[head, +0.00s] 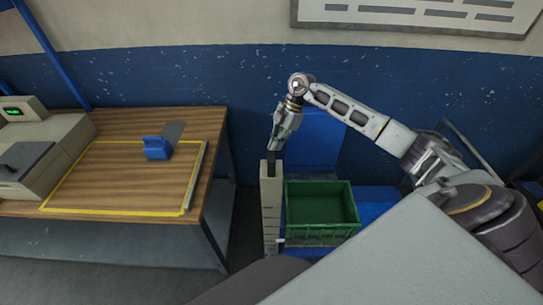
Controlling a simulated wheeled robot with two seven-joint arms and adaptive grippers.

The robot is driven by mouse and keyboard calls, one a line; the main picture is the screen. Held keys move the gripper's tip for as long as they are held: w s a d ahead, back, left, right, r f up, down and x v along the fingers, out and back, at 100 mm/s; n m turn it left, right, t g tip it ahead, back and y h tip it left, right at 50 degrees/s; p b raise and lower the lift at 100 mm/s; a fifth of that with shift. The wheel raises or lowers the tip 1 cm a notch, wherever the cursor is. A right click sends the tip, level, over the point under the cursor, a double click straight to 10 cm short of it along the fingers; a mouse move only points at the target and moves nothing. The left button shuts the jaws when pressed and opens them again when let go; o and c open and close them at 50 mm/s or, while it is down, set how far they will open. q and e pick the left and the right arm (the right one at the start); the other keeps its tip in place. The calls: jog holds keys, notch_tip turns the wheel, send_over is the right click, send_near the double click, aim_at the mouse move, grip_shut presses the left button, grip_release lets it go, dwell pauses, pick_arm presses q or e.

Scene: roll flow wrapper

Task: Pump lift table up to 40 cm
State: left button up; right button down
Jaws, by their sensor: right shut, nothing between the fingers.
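The lift table is a blue platform (376,209) on the floor beside the wooden bench, with a blue upright panel (321,140) behind it. A green crate (347,226) sits on it. A pale upright post (270,215) with dark marks stands at the crate's left side. My right gripper (275,158) points down at the top of this post, shut. I cannot tell whether its fingertips touch the post. Any pump lever or pedal is not clearly visible. My left gripper is out of view.
A wooden bench (120,122) on the left has a yellow-outlined area, a blue block-like tool (157,148) and a grey machine with a green display (22,110). A blue wall stands behind. A large grey surface (400,260) blocks the lower right. Open floor (243,215) shows between bench and post.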

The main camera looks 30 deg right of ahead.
jog(key=shift+a+f, duration=0.15)
jog(key=shift+f, duration=0.25)
